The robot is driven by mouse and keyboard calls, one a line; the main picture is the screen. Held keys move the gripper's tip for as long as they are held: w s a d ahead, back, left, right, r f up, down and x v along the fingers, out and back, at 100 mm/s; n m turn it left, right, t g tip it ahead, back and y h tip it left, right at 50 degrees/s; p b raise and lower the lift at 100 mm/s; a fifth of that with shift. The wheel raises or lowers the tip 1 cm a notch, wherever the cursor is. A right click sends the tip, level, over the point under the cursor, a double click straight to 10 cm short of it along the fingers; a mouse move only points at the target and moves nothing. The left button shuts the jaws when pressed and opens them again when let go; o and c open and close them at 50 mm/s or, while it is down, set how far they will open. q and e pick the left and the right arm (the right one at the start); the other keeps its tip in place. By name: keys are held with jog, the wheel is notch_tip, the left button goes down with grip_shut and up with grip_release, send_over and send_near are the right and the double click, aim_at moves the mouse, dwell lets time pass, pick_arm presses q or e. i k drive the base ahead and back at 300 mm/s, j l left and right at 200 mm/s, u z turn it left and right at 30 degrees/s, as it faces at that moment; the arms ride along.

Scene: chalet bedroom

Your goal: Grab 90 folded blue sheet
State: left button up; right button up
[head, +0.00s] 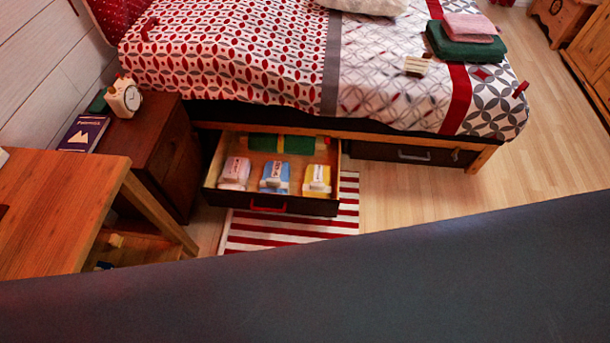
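The folded blue sheet (267,184) lies in an open under-bed drawer (321,208), wrapped by a white band with small print that I cannot read. It sits in the middle of the front row. A pink folded sheet (235,174) is to its left and a yellow one (326,187) to its right, with small gaps between them. The drawer has a dark front with a red handle (268,208). Neither of my grippers is in view.
A green item (290,146) lies at the drawer's back. The bed (230,60) stands behind, with a closed drawer (385,153) to the right. A dark nightstand (160,130) and a wooden table (60,200) are left. A striped rug (290,235) lies below; floor (430,195) is free at right.

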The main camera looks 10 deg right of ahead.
aim_at(275, 179)
jog(key=i+z, duration=0.3)
jog(key=i, duration=0.15)
jog(key=i+j+z, duration=0.65)
jog(key=i, duration=0.25)
jog(key=l, duration=0.1)
